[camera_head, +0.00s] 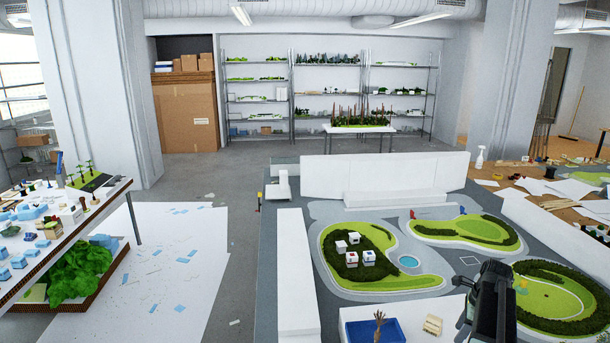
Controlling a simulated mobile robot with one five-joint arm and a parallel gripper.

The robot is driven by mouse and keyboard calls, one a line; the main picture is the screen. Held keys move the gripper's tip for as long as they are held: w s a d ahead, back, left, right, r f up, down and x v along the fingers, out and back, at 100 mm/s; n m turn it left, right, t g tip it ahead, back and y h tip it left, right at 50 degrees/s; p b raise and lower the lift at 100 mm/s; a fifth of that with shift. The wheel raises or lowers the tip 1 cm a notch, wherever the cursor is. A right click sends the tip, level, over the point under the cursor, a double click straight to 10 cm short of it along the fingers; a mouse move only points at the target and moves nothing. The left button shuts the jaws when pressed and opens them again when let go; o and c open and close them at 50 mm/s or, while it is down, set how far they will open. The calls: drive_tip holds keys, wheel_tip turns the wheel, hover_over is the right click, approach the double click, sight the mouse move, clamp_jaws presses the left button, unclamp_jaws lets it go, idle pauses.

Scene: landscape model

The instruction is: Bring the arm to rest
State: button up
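My arm rises from the bottom edge right of centre, dark and seen from behind. Its end, my gripper (490,272), is over the near right part of the landscape model (450,278). The fingers are not clear at this size, and I cannot tell whether they are open or shut. I see nothing held. The arm hides part of the model's grey ground between the green islands.
A blue tray (356,331) with a brown twiggy piece (379,327) stands at the near edge, left of the arm. White blocks (297,270) border the model. A cluttered table (128,184) stands left.

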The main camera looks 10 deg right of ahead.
drive_tip(key=a+f+n+b, duration=0.3)
drive_tip(key=a+n, duration=0.5)
drive_tip(key=a, duration=0.7)
drive_tip(key=a+f+n+g+h+b, duration=0.1)
drive_tip(key=a+f+n+b, duration=0.3)
drive_tip(key=a+n, duration=0.5)
drive_tip(key=a+f+n+b, duration=0.4)
drive_tip(key=a+n, duration=0.5)
drive_tip(key=a, duration=1.3)
drive_tip(key=shift+f, duration=0.2)
drive_tip(key=shift+d, duration=0.1)
